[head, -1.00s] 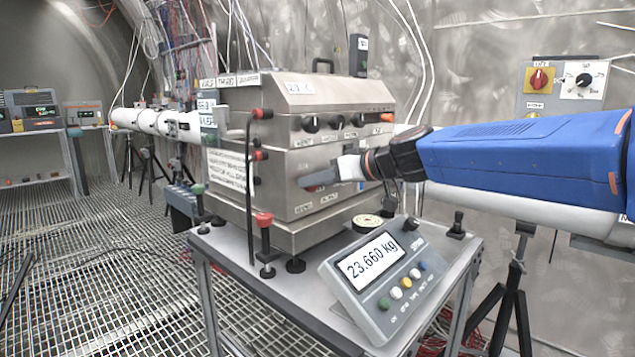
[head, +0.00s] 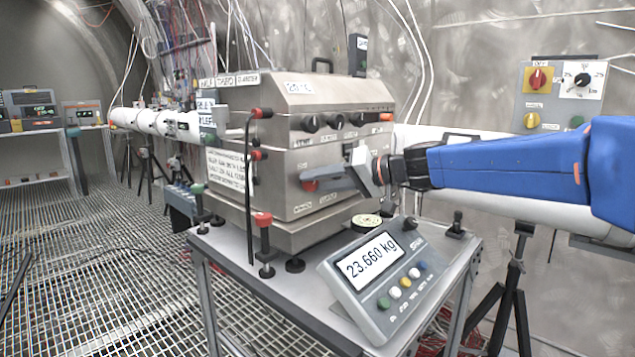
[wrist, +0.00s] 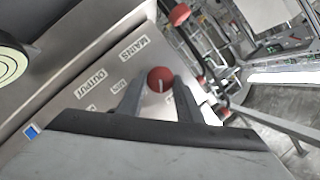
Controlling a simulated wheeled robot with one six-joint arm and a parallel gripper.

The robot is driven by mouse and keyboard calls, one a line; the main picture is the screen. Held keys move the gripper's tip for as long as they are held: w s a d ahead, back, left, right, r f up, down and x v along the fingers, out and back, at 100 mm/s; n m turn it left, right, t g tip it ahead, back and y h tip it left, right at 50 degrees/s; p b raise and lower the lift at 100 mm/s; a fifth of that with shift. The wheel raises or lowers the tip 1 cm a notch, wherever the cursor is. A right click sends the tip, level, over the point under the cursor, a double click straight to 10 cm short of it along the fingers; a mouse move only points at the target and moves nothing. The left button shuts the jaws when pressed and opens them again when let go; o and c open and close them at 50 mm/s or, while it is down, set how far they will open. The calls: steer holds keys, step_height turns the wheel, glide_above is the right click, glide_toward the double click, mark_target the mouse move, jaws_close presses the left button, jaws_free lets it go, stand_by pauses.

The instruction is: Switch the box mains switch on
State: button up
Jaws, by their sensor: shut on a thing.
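The steel box (head: 325,94) stands on a metal table, with a row of black knobs and small labels on its front. The mains switch is a round red knob (wrist: 160,78) with a white pointer line, beside a "MAINS" label. It also shows in the head view (head: 309,186), low on the left of the box front. My gripper (head: 322,182) has its two grey fingers on either side of the knob, shut on it. In the wrist view the fingers (wrist: 160,88) flank the knob, and its lower part is partly hidden.
A scale display (head: 373,262) reading 23.660 kg stands on the table in front of the box. A wall panel (head: 558,95) with a red knob is at the right. An "OUTPUT" label (wrist: 90,81) is near the switch.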

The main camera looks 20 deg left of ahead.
steer(key=m, duration=0.1)
steer(key=m+g+y, duration=0.1)
steer(key=m, duration=0.2)
steer(key=shift+w+d+f+y, duration=0.1)
steer(key=shift+w+f+y, duration=0.05)
steer(key=shift+f+y, duration=0.2)
steer(key=m+y, duration=0.1)
steer(key=m, duration=0.1)
steer(key=m+y, duration=0.1)
steer(key=m, duration=0.2)
steer(key=shift+f+g, duration=0.2)
steer(key=shift+g, duration=0.1)
steer(key=shift+m, duration=0.3)
steer(key=o, duration=1)
steer(key=shift+o, duration=0.2)
steer(key=shift+d, duration=0.15)
steer(key=d, duration=0.5)
steer(key=d+f, duration=0.1)
steer(key=d, duration=1.1)
steer(key=shift+f, duration=0.15)
steer(key=shift+d, duration=0.15)
